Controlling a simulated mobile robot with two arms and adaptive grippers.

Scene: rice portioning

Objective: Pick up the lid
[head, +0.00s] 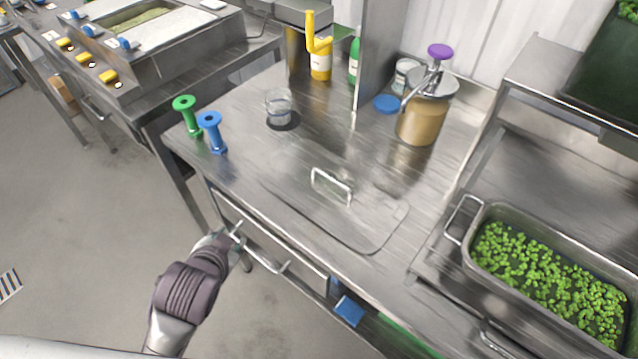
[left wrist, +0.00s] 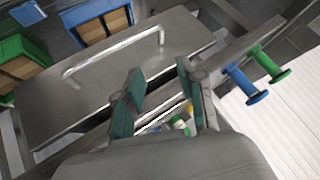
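A flat metal lid (head: 378,226) with rounded corners lies on the steel counter in the head view. Its upright loop handle (head: 332,185) stands clear, with nothing holding it. My left gripper (head: 236,236) is below and left of the lid, off the counter's front edge, beside the drawer handle (head: 262,254). In the left wrist view, my left gripper (left wrist: 158,72) has its two green-padded fingers apart, with nothing held between them. The drawer front and its bar handle (left wrist: 115,56) are ahead of the fingers. I cannot tell whether they touch. The lid is not recognisable in this view. My right gripper is not in view.
Green (head: 187,117) and blue (head: 212,133) spools stand at the counter's left corner. A clear cup (head: 279,107), a yellow-pump bottle (head: 319,64) and a pump jar (head: 418,122) stand farther back. A pan of green pieces (head: 471,236) is at right.

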